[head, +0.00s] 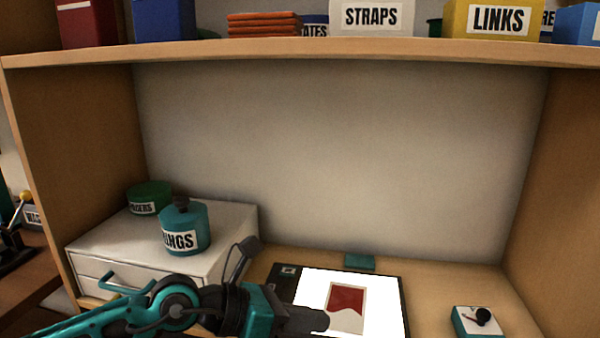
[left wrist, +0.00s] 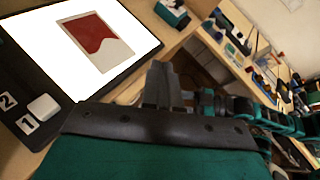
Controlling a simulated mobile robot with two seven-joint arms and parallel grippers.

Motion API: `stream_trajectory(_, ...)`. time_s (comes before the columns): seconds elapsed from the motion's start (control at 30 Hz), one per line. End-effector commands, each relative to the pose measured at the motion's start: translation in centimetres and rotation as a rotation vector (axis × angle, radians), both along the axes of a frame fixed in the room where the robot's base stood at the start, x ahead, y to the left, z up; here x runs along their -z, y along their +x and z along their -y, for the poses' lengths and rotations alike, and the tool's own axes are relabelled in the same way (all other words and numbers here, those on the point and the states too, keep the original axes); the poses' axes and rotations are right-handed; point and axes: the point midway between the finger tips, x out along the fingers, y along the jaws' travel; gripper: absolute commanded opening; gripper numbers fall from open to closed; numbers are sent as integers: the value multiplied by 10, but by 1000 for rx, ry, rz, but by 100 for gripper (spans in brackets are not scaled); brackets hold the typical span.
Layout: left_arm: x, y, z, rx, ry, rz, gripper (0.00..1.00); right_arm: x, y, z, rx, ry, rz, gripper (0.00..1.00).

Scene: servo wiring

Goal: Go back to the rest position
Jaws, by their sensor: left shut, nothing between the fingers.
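My left gripper (head: 318,320) reaches in from the lower left in the head view, its dark fingers shut and empty. It is in front of the lit white panel (head: 388,310), over its lower left part in the picture. A red and white card (head: 346,305) lies on the panel. In the left wrist view, the shut gripper (left wrist: 162,82) is beside the panel (left wrist: 50,50) and the card (left wrist: 97,42), apart from both. My right gripper does not show in the head view.
A white drawer unit (head: 235,220) with a teal lidded jar (head: 184,230) and a green tin (head: 149,197) stands at left. A small teal box with a black knob (head: 480,321) is at right. A shelf (head: 330,52) with labelled bins spans above. The back of the bench is mostly clear.

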Motion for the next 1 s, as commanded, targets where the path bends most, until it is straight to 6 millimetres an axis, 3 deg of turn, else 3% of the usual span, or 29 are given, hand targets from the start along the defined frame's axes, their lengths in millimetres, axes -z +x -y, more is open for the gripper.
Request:
stream_trajectory(0.1, -19, -21, 24, -57, -296, -256, 0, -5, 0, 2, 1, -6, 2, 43)
stream_trajectory(0.2, -34, -25, 27, -139, -537, -475, 0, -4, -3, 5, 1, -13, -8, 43)
stream_trajectory(0.33, -40, -18, 13, -286, -836, -769, 0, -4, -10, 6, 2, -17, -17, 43)
stream_trajectory(0.47, -25, -6, -17, -479, -1118, -1062, 0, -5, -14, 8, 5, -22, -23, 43)
stream_trajectory(0.57, 3, -2, -49, -654, -1323, -1281, 0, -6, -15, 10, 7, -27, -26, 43)
stream_trajectory(0.67, 45, -9, -84, -857, -1516, -1490, 0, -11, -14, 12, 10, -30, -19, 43)
stream_trajectory(0.77, 94, -30, -120, -1079, -1699, -1685, 0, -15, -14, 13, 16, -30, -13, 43)
stream_trajectory(0.93, 167, -87, -167, -1427, -1945, -1927, 0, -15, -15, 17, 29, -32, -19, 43)
stream_trajectory(0.97, 176, -97, -172, 1469, 1968, 1950, 0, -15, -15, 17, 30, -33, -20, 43)
stream_trajectory(1.0, 186, -108, -178, 1460, 1921, 1898, 0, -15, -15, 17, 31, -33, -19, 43)
